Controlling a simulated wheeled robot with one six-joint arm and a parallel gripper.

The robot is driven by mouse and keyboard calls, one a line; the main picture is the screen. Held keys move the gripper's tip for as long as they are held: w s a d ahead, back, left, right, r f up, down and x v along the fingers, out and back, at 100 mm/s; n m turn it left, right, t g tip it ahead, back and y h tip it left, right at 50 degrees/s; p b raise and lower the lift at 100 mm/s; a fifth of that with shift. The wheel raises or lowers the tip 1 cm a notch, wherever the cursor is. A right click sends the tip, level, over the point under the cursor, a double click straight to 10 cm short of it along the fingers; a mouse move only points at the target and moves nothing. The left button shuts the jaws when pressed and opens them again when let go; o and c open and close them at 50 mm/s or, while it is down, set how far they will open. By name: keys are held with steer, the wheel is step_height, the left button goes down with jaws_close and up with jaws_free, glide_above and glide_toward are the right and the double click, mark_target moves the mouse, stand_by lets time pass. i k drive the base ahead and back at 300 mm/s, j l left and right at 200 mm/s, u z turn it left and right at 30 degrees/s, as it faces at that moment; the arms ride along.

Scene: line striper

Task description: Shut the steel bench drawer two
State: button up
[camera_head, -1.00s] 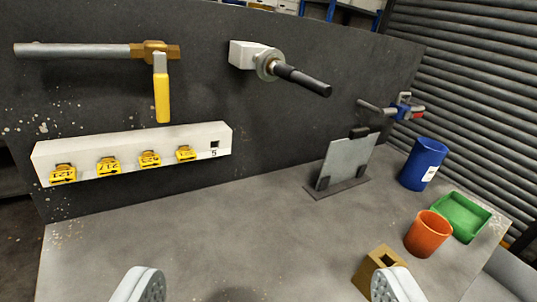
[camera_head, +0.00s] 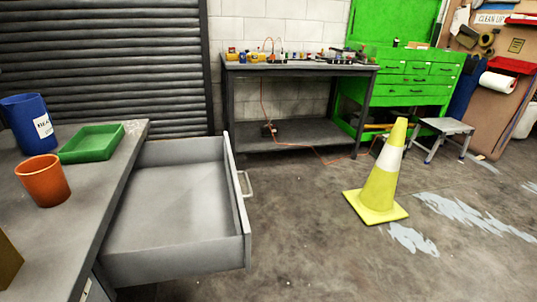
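A grey steel drawer (camera_head: 170,262) stands pulled out from the right side of the grey bench (camera_head: 60,222). It is open and its inside looks empty. Its front panel (camera_head: 236,200) faces right and carries a pale handle (camera_head: 246,185). I cannot tell from any marking that it is number two. My gripper is not in view now, and nothing of it touches the drawer in this picture.
On the bench are a blue cup (camera_head: 28,125), a green tray (camera_head: 92,143), an orange cup (camera_head: 43,181) and part of a brown block (camera_head: 8,262). A yellow cone (camera_head: 380,180) stands on the floor. A workbench (camera_head: 300,72) and green cabinet (camera_head: 410,75) are behind.

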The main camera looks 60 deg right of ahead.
mark_target(180, 213)
steer(key=l+z, duration=0.75)
steer(key=z, duration=0.2)
